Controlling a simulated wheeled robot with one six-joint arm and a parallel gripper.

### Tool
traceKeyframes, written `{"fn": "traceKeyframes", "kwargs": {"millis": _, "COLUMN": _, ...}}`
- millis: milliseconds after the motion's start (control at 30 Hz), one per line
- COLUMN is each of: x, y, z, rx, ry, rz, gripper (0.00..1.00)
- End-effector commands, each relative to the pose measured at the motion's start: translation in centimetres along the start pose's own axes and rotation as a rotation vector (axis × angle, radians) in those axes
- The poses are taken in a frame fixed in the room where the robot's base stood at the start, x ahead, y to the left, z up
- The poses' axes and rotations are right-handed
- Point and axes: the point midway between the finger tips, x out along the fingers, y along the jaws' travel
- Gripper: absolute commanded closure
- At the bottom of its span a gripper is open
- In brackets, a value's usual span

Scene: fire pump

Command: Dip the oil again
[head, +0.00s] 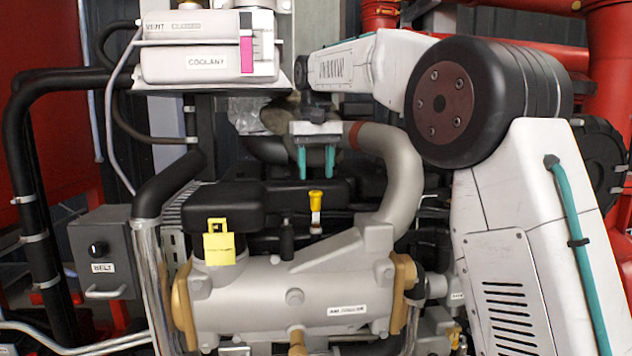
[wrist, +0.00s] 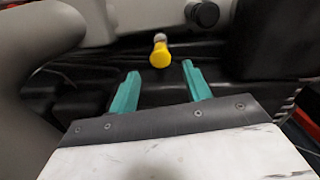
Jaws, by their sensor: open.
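The dipstick's yellow handle (head: 316,200) stands upright on the engine, just behind the grey cooler housing. In the wrist view the yellow handle (wrist: 160,54) shows beyond the fingertips, roughly centred between them. My gripper (head: 316,176) points down above the handle, with its two teal fingers apart. The gripper also shows in the wrist view (wrist: 160,78), open and with nothing between the fingers. The handle and the fingers look apart. The lower part of the dipstick is hidden in its tube.
A black knob or cap (head: 287,238) stands left of the handle. A yellow tag (head: 218,243) sits further left. The grey air cooler (head: 290,295) lies in front, and a thick grey pipe (head: 395,165) curves close on the right. The coolant tank (head: 205,60) is above left.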

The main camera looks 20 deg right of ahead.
Motion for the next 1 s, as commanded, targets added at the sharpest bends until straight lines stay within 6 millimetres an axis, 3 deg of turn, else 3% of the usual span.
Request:
{"fn": "traceKeyframes", "kwargs": {"millis": 400, "x": -0.8, "y": 0.8, "z": 0.2, "rx": 0.013, "ry": 0.01, "rz": -0.001, "gripper": 0.56}}
{"fn": "traceKeyframes", "kwargs": {"millis": 533, "x": -2.5, "y": 3.1, "z": 2.1, "rx": 0.053, "ry": 0.028, "rz": -0.019, "gripper": 0.56}}
{"fn": "traceKeyframes", "kwargs": {"millis": 633, "x": -2.4, "y": 4.1, "z": 4.1, "rx": 0.039, "ry": 0.067, "rz": -0.105, "gripper": 0.56}}
{"fn": "traceKeyframes", "kwargs": {"millis": 800, "x": -0.8, "y": 4.0, "z": 6.3, "rx": -0.16, "ry": 0.273, "rz": -0.294, "gripper": 0.56}}
{"fn": "traceKeyframes", "kwargs": {"millis": 1000, "x": 1.5, "y": 3.3, "z": 6.4, "rx": -0.388, "ry": 0.579, "rz": -0.354, "gripper": 0.56}}
